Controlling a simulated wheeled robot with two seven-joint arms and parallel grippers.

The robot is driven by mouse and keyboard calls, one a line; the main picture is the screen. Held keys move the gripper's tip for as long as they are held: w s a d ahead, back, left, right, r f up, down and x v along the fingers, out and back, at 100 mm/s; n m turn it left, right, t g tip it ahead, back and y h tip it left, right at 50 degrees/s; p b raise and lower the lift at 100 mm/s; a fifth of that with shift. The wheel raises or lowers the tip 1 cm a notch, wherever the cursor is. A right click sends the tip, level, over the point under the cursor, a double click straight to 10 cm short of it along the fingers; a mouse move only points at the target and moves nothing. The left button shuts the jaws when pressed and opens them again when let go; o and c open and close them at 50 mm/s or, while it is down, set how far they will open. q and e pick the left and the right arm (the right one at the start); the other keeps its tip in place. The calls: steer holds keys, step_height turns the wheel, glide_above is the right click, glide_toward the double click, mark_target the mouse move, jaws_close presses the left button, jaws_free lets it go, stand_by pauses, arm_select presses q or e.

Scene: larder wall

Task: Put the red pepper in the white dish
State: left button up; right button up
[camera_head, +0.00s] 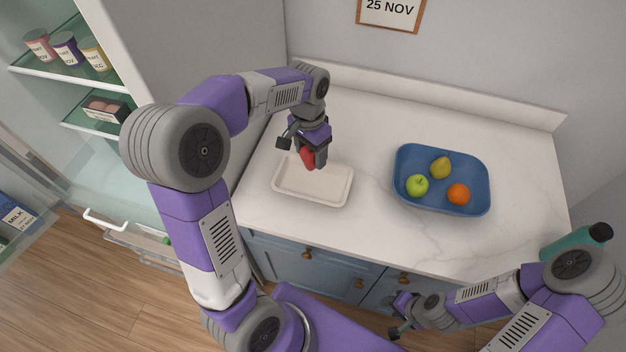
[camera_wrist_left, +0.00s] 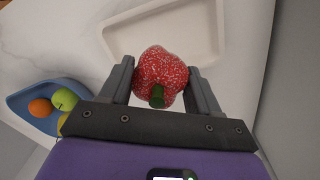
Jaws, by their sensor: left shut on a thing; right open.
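The red pepper (camera_head: 307,157) is held between the fingers of my left gripper (camera_head: 309,158), above the back part of the white dish. In the left wrist view the pepper (camera_wrist_left: 160,76) sits between both fingers, with its green stem toward the camera. The white dish (camera_head: 318,197) is a shallow rectangular tray on the counter, and its visible inside is empty. It also shows in the left wrist view (camera_wrist_left: 207,58). I cannot tell the exact gap between pepper and dish. My right gripper (camera_head: 397,318) is open and empty, low in front of the counter.
A blue tray (camera_head: 441,206) with a green apple (camera_head: 417,185), a pear (camera_head: 440,167) and an orange (camera_head: 458,194) stands right of the dish. A teal bottle (camera_head: 577,241) is at the right edge. An open fridge with glass shelves (camera_head: 85,70) is at left.

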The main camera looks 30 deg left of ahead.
mark_target(311, 160)
arm_select(q)
step_height(311, 160, down, 4)
steer(key=shift+w+r, duration=0.1)
steer(key=shift+f+b, duration=0.75)
steer(key=shift+f, duration=1.65)
steer(key=shift+f, duration=0.15)
steer(key=o, duration=1.2)
steer(key=shift+o, duration=0.2)
steer(key=shift+r, duration=0.35)
steer(key=r, duration=0.4)
steer(key=r+p, duration=0.1)
steer(key=r, duration=0.2)
steer(key=r+p, duration=0.1)
steer(key=r, duration=0.3)
steer(key=shift+a+r, duration=0.25)
steer(key=shift+r, duration=0.1)
